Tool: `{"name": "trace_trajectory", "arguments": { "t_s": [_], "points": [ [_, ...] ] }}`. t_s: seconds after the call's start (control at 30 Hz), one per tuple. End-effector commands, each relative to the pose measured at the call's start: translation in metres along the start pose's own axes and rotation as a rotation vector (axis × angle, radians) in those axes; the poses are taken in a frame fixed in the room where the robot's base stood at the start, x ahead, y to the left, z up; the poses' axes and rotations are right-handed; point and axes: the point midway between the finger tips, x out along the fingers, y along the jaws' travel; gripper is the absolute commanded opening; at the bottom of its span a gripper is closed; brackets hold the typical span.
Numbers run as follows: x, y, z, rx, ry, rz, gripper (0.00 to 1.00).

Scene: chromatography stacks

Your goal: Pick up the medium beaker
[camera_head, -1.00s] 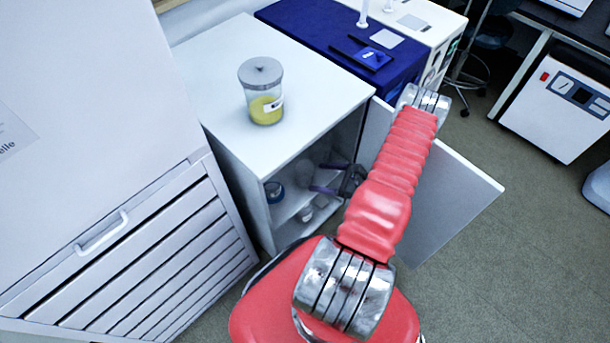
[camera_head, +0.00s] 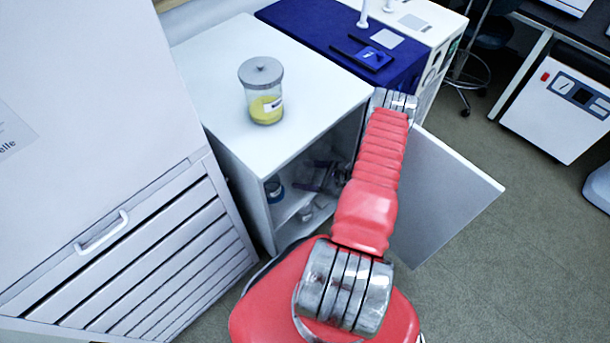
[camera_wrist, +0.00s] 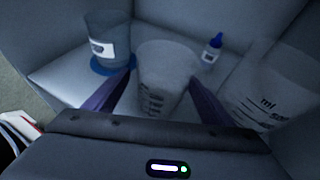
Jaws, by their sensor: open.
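A clear graduated beaker (camera_wrist: 165,72), apparently the medium beaker, stands inside the dim cabinet, between and just ahead of my fingers in the wrist view. My gripper (camera_wrist: 158,95) is open, one purple finger on each side of the beaker's lower part; I cannot tell whether either touches it. A larger graduated beaker (camera_wrist: 268,88) marked "ml" is close on the right. In the head view my gripper (camera_head: 318,176) reaches into the cabinet opening, and the beaker between its fingers is not clear there.
A labelled clear container with a blue base (camera_wrist: 107,42) stands at left, and a small blue-capped bottle (camera_wrist: 212,50) behind at right. The white cabinet (camera_head: 215,75) carries a lidded jar with yellow contents (camera_head: 263,92). Its open door (camera_head: 445,200) stands right of my arm.

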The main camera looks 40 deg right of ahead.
Motion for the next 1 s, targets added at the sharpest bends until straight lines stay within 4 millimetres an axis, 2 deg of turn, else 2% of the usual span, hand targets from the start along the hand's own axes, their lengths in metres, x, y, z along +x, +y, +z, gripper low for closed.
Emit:
{"name": "trace_trajectory", "arguments": {
  "t_s": [0.2, 0.3, 0.87, 1.0],
  "points": [
    [0.030, -0.002, -0.001, -0.002, 0.000, 0.003, 0.76],
    [0.039, -0.001, -0.001, -0.001, 0.000, 0.003, 0.76],
    [0.040, -0.002, -0.001, 0.000, 0.000, 0.000, 0.76],
    [0.040, -0.002, -0.001, 0.000, 0.000, 0.000, 0.69]
  ]
}}
